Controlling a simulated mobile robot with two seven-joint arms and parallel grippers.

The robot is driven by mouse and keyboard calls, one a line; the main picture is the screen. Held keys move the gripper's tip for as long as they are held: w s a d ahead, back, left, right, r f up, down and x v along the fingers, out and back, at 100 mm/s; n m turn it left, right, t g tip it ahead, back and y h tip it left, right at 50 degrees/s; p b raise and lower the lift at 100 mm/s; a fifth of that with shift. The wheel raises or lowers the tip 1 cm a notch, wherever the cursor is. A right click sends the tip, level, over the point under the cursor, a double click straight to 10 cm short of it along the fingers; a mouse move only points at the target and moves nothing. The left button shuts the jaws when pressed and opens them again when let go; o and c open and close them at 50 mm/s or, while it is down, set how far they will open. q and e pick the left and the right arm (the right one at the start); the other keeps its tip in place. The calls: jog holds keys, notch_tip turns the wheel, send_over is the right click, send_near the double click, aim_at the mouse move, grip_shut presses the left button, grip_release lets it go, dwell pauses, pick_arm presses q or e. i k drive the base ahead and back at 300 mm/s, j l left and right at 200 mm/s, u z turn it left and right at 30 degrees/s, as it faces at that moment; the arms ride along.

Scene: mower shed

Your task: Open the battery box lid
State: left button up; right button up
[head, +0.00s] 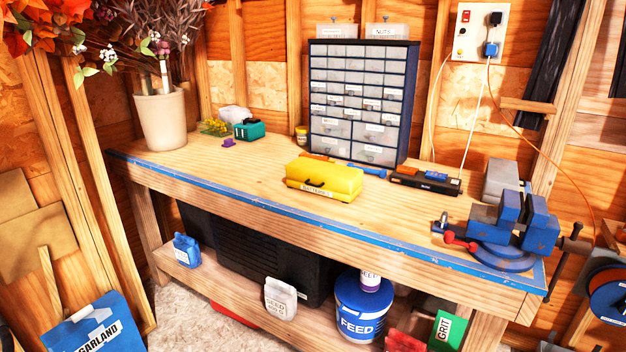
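A yellow box (324,180) with a black handle or latch and a small label on its front sits near the front middle of the wooden workbench (230,176). Its lid looks shut. Neither of my grippers shows in the head view.
A drawer cabinet (360,103) stands behind the yellow box. A black charger-like unit (425,181) and a blue vise (505,228) are to the right. A plant pot (161,119) and a teal box (249,130) are at left. The bench's front left top is clear.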

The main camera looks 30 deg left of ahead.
aim_at(316, 173)
jog(key=i+j+u, duration=0.4)
jog(key=i+j, duration=0.6)
